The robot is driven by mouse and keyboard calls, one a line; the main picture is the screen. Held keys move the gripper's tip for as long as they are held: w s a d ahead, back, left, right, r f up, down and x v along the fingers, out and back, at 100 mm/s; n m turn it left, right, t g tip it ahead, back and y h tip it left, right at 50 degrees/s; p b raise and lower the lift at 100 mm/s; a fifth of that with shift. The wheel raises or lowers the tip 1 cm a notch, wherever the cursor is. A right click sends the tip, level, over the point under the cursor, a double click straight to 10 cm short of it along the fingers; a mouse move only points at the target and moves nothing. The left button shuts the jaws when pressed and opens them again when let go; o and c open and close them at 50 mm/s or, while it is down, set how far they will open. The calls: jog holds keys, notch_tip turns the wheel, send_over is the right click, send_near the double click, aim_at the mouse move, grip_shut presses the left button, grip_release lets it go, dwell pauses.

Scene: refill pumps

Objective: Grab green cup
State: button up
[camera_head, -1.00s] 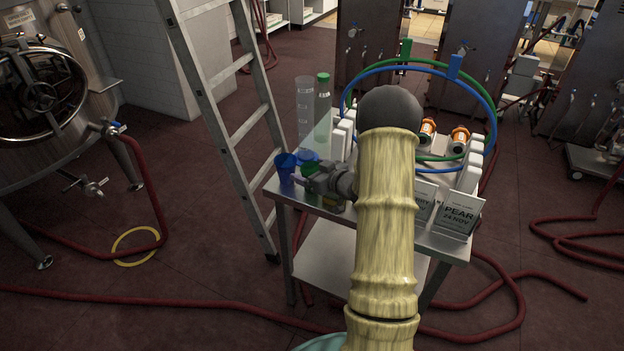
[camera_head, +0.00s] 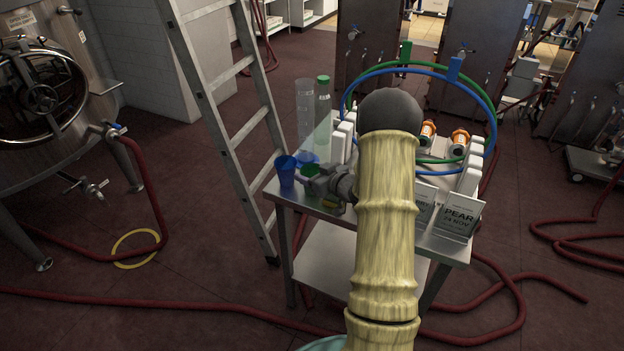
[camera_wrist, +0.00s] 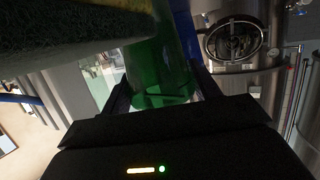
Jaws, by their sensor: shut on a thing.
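The green cup (camera_wrist: 160,72) is translucent and sits between the two dark fingers of my gripper (camera_wrist: 165,90) in the wrist view. In the head view my gripper (camera_head: 316,184) is at the left end of the steel table (camera_head: 285,190), and a little of the green cup (camera_head: 309,170) shows beyond it. My gripper is shut on the green cup. Most of the cup is hidden in the head view, so I cannot tell whether it touches the table. A blue cup (camera_head: 285,176) stands just left of it.
A clear cylinder (camera_head: 305,110) and a green-capped bottle (camera_head: 323,110) stand behind the cups. A green and yellow sponge (camera_wrist: 75,30) is close to my gripper. A ladder (camera_head: 235,125) leans left of the table. Signs (camera_head: 459,213) and orange-capped bottles (camera_head: 459,142) are at the right.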

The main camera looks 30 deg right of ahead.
jog(key=shift+r, duration=0.1)
notch_tip(320, 180, up, 10)
dwell(0.4)
dwell(0.4)
